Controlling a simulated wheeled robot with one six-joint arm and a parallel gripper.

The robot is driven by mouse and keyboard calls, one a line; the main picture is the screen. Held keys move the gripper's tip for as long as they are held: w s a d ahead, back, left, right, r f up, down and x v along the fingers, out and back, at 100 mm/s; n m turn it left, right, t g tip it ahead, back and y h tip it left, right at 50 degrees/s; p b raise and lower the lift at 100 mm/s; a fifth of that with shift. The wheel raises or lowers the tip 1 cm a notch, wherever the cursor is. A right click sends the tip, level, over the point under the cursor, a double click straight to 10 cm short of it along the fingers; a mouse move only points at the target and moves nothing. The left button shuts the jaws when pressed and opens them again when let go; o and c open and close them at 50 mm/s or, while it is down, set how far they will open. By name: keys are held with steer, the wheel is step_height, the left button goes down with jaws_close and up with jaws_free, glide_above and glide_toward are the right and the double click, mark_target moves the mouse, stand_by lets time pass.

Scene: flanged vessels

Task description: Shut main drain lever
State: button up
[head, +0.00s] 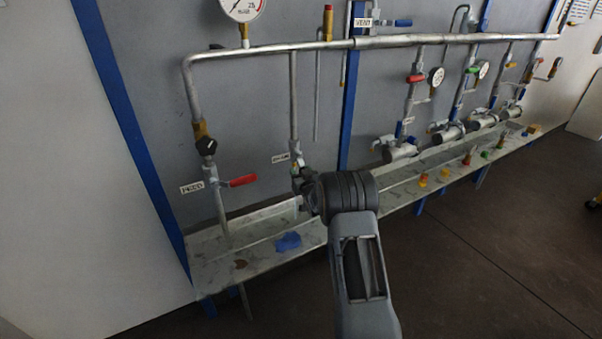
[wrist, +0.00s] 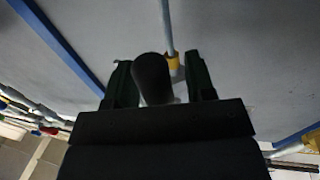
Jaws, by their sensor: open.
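My gripper (head: 308,190) is at the second vertical pipe of the rig, beside a valve (head: 297,170) under a small white label (head: 281,158) too small to read surely. The arm hides much of this spot, and no lever on this valve shows clearly. In the wrist view my gripper (wrist: 161,82) is open, with one dark finger on each side of a dark, rounded rod (wrist: 152,76). The rod looks like a handle seen end-on; I cannot tell whether the fingers touch it. Behind it are a thin pipe and a yellow fitting (wrist: 173,61).
A red lever (head: 240,181) sticks out right from the left valve, near another label (head: 191,187). A long tray (head: 215,270) runs below the pipes, with a blue rag (head: 288,241). Several gauges, valves and capped vessels (head: 400,151) stand to the right. The floor in front is clear.

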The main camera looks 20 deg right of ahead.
steer(key=shift+c, duration=0.5)
jaws_close()
